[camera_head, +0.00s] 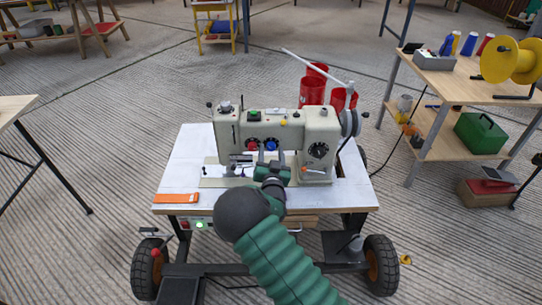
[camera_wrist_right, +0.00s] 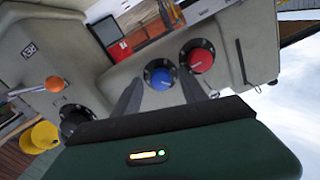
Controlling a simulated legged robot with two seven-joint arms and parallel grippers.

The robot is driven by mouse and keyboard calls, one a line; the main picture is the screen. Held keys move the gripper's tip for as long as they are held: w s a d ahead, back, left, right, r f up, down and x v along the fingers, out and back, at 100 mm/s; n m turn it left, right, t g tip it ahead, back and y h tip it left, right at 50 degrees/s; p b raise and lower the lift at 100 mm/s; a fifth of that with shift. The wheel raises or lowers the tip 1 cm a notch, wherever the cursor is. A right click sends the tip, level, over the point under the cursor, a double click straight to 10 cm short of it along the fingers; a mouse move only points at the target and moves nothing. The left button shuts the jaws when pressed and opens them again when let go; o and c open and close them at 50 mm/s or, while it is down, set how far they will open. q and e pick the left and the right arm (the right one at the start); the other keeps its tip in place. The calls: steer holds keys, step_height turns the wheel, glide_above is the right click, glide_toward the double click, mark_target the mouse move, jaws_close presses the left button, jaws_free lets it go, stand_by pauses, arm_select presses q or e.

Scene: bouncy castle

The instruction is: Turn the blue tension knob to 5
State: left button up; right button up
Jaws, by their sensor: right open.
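The blue tension knob (camera_wrist_right: 161,76) is a round dial with a dark base on the front of the beige sewing machine (camera_head: 272,126). It also shows small in the head view (camera_head: 271,145). A similar red knob (camera_wrist_right: 200,58) sits right beside it. My right gripper (camera_wrist_right: 160,84) is open, and the blue knob shows between its two dark fingers in the wrist view. I cannot tell whether the fingertips reach around it. In the head view the right gripper (camera_head: 270,158) is just in front of the machine. The dial's setting is too small to read. My left gripper is out of view.
The machine stands on a white-topped wheeled cart (camera_head: 180,170) with an orange tool (camera_head: 176,198) at its front left. A black dial (camera_head: 318,150) and an orange-tipped lever (camera_wrist_right: 54,84) are nearby. Red thread cones (camera_head: 312,90) stand behind. A side table (camera_head: 455,90) is at right.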

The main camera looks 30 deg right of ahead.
steer(key=shift+w+d, duration=0.1)
steer(key=shift+w, duration=0.1)
jaws_close()
